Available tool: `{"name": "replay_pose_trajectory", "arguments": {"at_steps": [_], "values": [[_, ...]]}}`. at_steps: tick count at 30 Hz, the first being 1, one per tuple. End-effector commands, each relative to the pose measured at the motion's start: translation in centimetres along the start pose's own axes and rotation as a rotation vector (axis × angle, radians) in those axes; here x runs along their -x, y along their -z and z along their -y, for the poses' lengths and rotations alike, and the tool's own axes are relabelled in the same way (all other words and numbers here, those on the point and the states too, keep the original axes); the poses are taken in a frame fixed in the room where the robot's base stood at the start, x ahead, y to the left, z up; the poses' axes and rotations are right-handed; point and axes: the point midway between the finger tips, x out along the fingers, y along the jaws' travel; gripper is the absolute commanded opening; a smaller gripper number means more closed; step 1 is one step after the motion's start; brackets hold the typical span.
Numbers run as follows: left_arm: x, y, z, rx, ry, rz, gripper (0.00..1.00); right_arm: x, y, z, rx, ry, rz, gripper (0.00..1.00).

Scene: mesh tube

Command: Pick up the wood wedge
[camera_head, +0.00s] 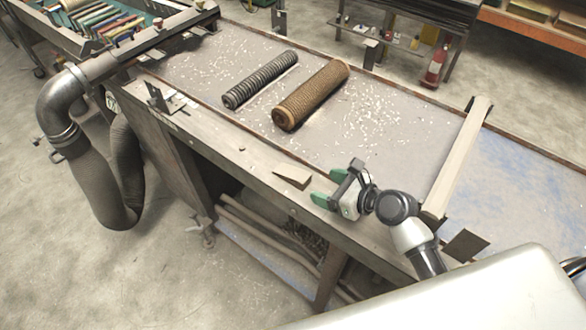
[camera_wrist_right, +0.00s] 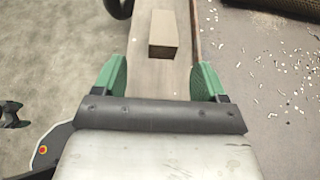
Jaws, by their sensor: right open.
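The wood wedge (camera_head: 293,177) is a small brown block lying on the front ledge of the worktable. In the right wrist view the wedge (camera_wrist_right: 163,33) is beyond the fingertips, between their lines and nearer the right finger. My right gripper (camera_head: 328,187) has green fingers. It is open and empty, just right of the wedge and apart from it. In the right wrist view the two green fingers of the right gripper (camera_wrist_right: 159,76) are spread wide. My left gripper is in neither view.
A grey ribbed tube (camera_head: 260,79) and a brown mesh tube (camera_head: 311,95) lie on the worktable (camera_head: 380,95), with pale chips around them. A raised beam (camera_head: 459,155) crosses the table right of my right gripper. A flexible duct (camera_head: 92,180) hangs at the left.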

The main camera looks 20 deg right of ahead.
Motion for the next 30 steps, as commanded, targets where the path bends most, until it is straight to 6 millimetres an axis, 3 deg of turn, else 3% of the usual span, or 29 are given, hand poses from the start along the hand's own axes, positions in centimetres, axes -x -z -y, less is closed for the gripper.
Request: {"name": "replay_pose_trajectory", "arguments": {"at_steps": [3,6,8,15,17,26,30], "values": [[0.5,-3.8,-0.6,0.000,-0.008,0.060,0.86,-1.5,-0.1,0.1,0.002,0.001,0.000,0.72],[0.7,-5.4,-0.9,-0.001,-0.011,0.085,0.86,-2.1,-0.1,0.1,0.003,0.001,0.000,0.72],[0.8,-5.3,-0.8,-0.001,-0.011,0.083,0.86,-2.6,0.0,0.1,0.003,0.000,-0.001,0.72],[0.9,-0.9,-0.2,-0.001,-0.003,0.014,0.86,-6.0,0.3,0.5,0.003,0.000,-0.001,0.72],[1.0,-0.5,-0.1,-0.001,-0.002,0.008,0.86,-6.7,0.3,0.5,0.003,0.001,-0.001,0.72],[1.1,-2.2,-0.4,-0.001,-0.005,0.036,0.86,-7.3,0.4,0.5,0.004,0.002,-0.001,0.72],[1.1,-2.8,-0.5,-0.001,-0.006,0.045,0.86,-7.2,0.4,0.5,0.004,0.002,-0.001,0.52]]}}
